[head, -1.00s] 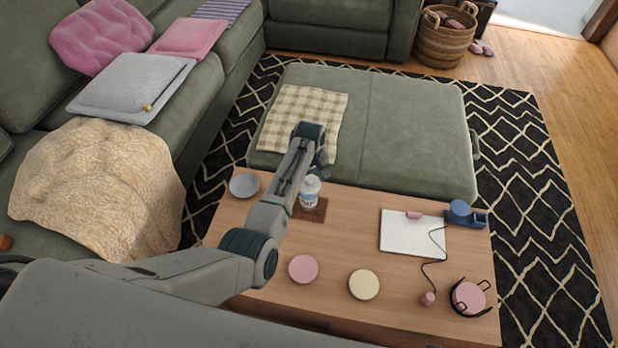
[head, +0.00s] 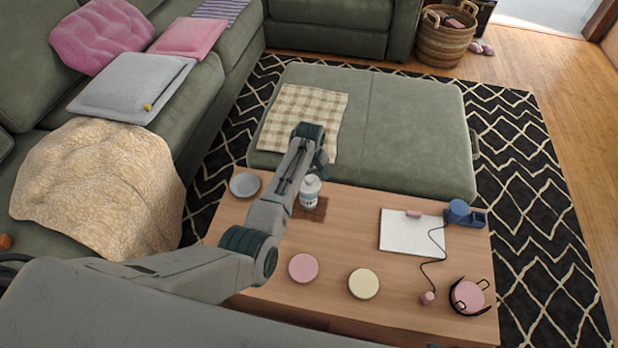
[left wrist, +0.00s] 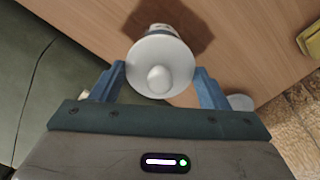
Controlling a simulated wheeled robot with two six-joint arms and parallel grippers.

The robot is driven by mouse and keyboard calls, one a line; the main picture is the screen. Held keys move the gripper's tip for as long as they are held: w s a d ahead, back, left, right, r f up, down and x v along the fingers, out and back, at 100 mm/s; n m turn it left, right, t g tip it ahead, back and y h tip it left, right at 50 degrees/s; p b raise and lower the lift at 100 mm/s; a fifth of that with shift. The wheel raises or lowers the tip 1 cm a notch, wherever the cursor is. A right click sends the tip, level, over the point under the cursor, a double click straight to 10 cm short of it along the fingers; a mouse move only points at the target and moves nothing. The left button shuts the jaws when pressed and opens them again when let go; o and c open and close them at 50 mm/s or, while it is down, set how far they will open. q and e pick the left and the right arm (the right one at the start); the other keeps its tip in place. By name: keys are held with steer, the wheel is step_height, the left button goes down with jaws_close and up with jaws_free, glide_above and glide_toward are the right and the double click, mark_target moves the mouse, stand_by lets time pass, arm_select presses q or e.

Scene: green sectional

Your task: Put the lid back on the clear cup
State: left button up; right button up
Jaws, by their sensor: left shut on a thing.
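The cup (head: 309,201) stands upright on a brown square mat on the wooden table, with dark markings on its side. A white round lid (head: 311,184) is at its top. In the left wrist view the lid (left wrist: 160,65) has a small round knob and covers most of the cup below. My left gripper (left wrist: 160,70) has one blue finger on each side of the lid and is shut on it. In the head view my left gripper (head: 322,168) is just behind the cup, partly hidden by its arm. Whether the lid is fully seated cannot be told. My right gripper is out of view.
A grey bowl (head: 245,185) is left of the cup. A pink disc (head: 303,268) and a cream disc (head: 364,284) lie nearer. A white pad (head: 400,232), a blue item (head: 465,214) and a pink round item (head: 468,297) are at right. The green ottoman (head: 415,140) is behind.

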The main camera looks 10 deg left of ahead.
arm_select(q)
steer(key=shift+f+p, duration=0.15)
steer(key=shift+p, duration=0.7)
stand_by(1.8)
steer(key=o, duration=1)
steer(key=shift+o, duration=0.8)
steer(key=shift+r+p, duration=3.55)
steer(key=shift+p, duration=0.3)
jaws_close()
